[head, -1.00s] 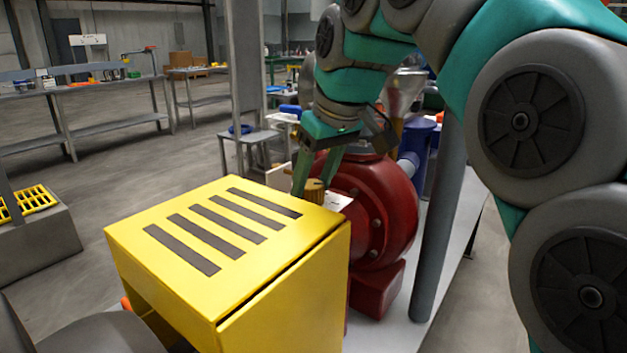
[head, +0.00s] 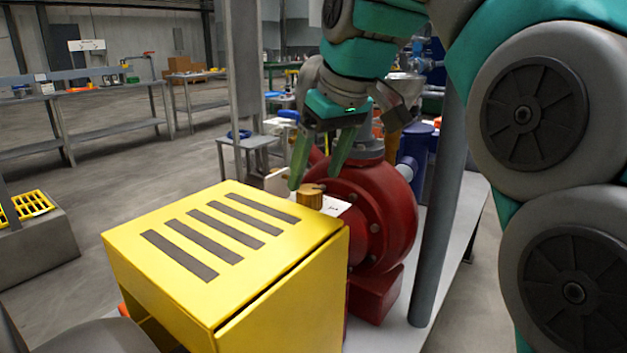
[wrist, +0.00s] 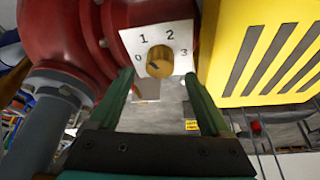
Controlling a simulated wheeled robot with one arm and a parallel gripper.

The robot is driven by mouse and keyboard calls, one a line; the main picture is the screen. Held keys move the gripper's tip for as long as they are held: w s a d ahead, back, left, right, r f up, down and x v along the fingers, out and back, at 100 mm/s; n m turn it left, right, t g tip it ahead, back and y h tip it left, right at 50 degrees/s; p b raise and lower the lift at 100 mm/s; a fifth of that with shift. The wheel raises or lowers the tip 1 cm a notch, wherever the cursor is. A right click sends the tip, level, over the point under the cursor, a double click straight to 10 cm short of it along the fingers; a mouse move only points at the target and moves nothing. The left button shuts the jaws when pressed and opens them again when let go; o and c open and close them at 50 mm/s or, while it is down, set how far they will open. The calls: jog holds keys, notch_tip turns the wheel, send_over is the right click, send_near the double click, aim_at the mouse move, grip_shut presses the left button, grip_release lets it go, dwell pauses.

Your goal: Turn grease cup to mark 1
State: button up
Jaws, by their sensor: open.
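The grease cup is a small brass knob (head: 310,196) beside the red pump housing (head: 372,212), just behind the yellow guard. In the wrist view the knob (wrist: 159,62) sits on a white plate (wrist: 183,64) marked 0, 1, 2 and 3. A dark line on the knob seems to point to the lower left, nearest the 0 side; it is small and hard to read exactly. My gripper (head: 317,176) is open and empty above the knob. In the wrist view its green fingers (wrist: 158,76) are spread to either side of the knob, apart from it.
The yellow guard (head: 290,272) with dark slots stands close in front of the knob. A grey post (head: 440,215) rises to the right of the red housing. Workbenches (head: 110,140) stand far behind, with open floor between.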

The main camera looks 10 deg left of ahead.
jog(key=p+v, duration=0.1)
jog(key=v, duration=0.3)
jog(key=shift+p, duration=0.3)
jog(key=s+d+f+m+g+h, duration=0.1)
jog(key=s+d+f+m, duration=0.2)
jog(key=d+f, duration=0.45)
jog(key=s+d+f+m+g+h, duration=0.15)
jog(key=s+d+f, duration=0.25)
jog(key=d+f, duration=0.4)
jog(key=s+d+f+m+g, duration=0.1)
jog(key=s+d+f+m, duration=0.2)
jog(key=s+f, duration=0.5)
jog(key=s+d+f+m+g+h, duration=0.1)
jog(key=s+d+f+m, duration=0.2)
jog(key=s+d+f, duration=0.3)
jog(key=s+f, duration=0.3)
jog(key=f, duration=0.2)
jog(key=shift+s+d+f, duration=0.25)
jog(key=shift+s+d, duration=0.05)
jog(key=shift+d, duration=0.05)
